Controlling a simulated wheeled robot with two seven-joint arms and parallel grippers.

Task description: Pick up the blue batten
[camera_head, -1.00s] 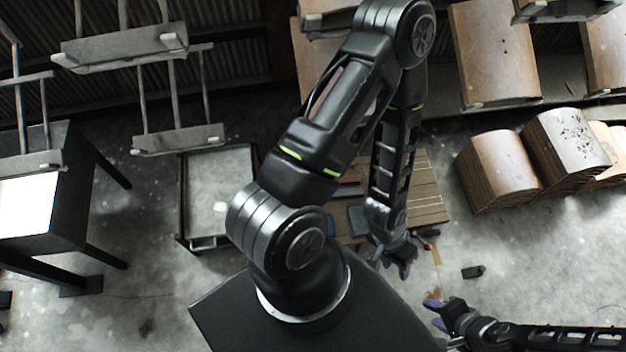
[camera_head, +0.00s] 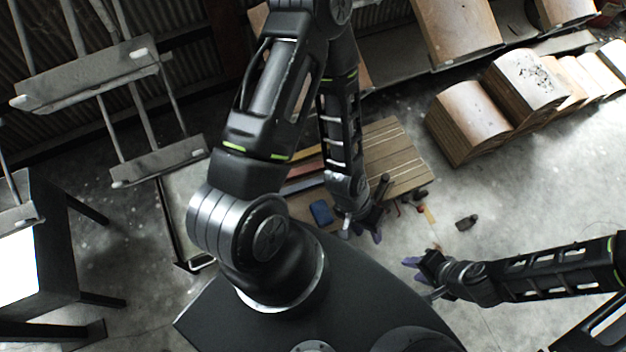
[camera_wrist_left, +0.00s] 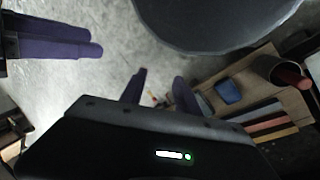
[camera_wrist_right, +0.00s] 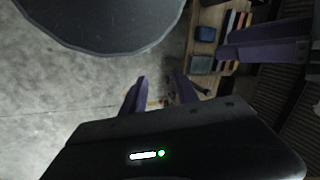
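The blue batten (camera_head: 303,184) lies on the wooden table (camera_head: 395,160), in a row with red and orange battens; my left arm partly hides the row in the head view. The row also shows in the left wrist view, with the grey-blue batten (camera_wrist_left: 254,112) nearest the blue box, and at the top of the right wrist view (camera_wrist_right: 221,22). My left gripper (camera_head: 361,236) is open and empty near the table's front edge, apart from the batten. My right gripper (camera_head: 414,270) is open and empty over the floor, right of the left one and farther from the batten.
A blue box (camera_head: 321,212) and a dark cup (camera_wrist_left: 268,66) are on the table near the battens. A dark object (camera_head: 466,222) lies on the floor. Curved wooden stacks (camera_head: 525,85) stand at upper right, hanger frames (camera_head: 90,72) at left.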

